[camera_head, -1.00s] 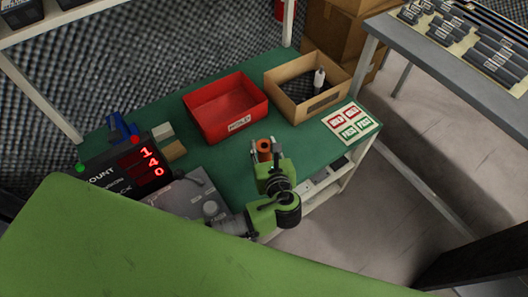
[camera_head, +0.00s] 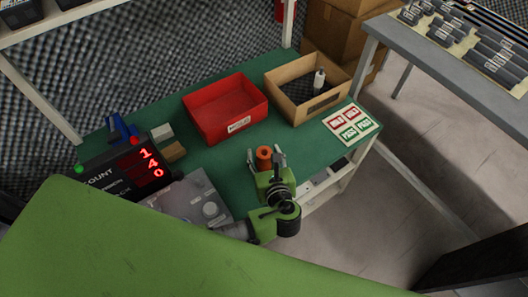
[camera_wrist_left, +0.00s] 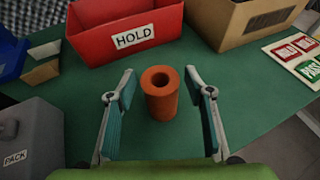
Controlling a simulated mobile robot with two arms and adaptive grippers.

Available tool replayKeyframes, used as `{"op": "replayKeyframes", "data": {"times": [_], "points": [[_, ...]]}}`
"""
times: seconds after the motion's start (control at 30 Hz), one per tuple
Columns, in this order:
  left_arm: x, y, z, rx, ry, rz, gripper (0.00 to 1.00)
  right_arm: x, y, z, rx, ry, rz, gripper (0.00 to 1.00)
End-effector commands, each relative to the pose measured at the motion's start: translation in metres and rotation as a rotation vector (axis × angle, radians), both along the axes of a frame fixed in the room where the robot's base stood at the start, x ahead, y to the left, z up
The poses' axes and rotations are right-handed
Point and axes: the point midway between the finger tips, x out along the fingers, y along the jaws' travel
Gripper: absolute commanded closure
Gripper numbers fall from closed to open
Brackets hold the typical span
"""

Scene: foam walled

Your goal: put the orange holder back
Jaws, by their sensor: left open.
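The orange holder (camera_head: 264,156) is a short upright cylinder with a hole in its top, standing on the green table. It also shows in the left wrist view (camera_wrist_left: 161,97). My left gripper (camera_head: 266,160) is open, with one finger on each side of the holder. In the left wrist view the gripper (camera_wrist_left: 163,85) has a clear gap between each finger and the holder. My right gripper is in neither view.
A red bin (camera_head: 205,120) labelled HOLD stands behind the holder, with a cardboard box (camera_head: 299,114) to its right. A card with red and green labels (camera_head: 350,124) lies at the right. A counter display (camera_head: 125,172) and a grey device (camera_head: 190,205) stand at the left.

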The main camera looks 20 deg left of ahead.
Motion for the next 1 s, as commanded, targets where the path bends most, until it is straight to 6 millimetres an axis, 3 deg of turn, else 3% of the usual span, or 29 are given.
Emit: {"op": "replayKeyframes", "data": {"times": [0.5, 1.0], "points": [[-0.079, -0.046, 0.038, -0.005, 0.002, -0.001, 0.52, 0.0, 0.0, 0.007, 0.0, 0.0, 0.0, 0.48], [-0.089, -0.051, 0.043, -0.002, 0.0, -0.001, 0.52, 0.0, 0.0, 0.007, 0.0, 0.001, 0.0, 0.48]]}}
